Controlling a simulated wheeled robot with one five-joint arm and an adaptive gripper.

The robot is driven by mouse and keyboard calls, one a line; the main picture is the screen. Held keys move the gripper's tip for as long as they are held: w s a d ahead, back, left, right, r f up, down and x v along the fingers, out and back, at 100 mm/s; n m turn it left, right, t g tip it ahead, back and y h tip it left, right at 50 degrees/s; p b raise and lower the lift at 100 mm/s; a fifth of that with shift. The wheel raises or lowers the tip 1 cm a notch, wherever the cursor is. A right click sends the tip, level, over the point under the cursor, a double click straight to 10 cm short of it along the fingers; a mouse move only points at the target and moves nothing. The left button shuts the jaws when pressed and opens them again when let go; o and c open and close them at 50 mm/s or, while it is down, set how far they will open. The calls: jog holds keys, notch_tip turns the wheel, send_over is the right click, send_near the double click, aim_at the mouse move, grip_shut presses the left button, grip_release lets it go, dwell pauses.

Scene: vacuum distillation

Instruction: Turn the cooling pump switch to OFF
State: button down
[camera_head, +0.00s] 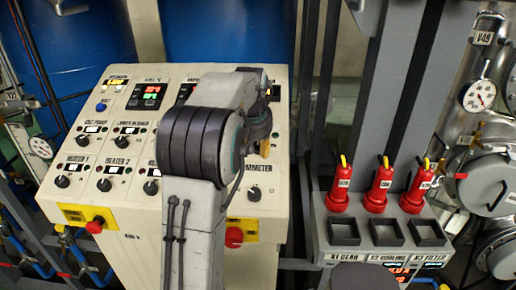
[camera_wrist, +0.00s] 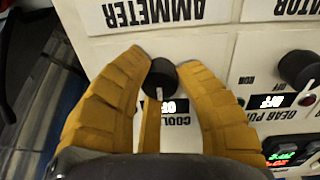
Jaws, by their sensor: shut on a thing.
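The cooling pump switch is a black round knob (camera_wrist: 160,76) with a white pointer mark, in the upper middle of the wrist view. Its label (camera_wrist: 178,121) is partly covered and reads "COOL...". A small display (camera_wrist: 178,106) beside the knob is partly covered and seems to read OFF. My gripper (camera_wrist: 163,68) has its yellow-brown fingers on both sides of the knob, shut on it. In the head view my arm hides the knob, and only a bit of a yellow finger (camera_head: 264,149) shows at the panel's right side.
The cream control panel (camera_head: 120,215) carries several other knobs. The gear pump knob (camera_wrist: 299,69) is to the right in the wrist view, with a display (camera_wrist: 270,101) reading OFF. An ammeter label (camera_wrist: 165,10) is above. Red bottles (camera_head: 380,190) stand on a grey rack at right.

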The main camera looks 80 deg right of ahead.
dwell(0.3)
jog(key=c, duration=0.8)
grip_release()
jog(key=shift+c, duration=0.2)
jog(key=v, duration=1.2)
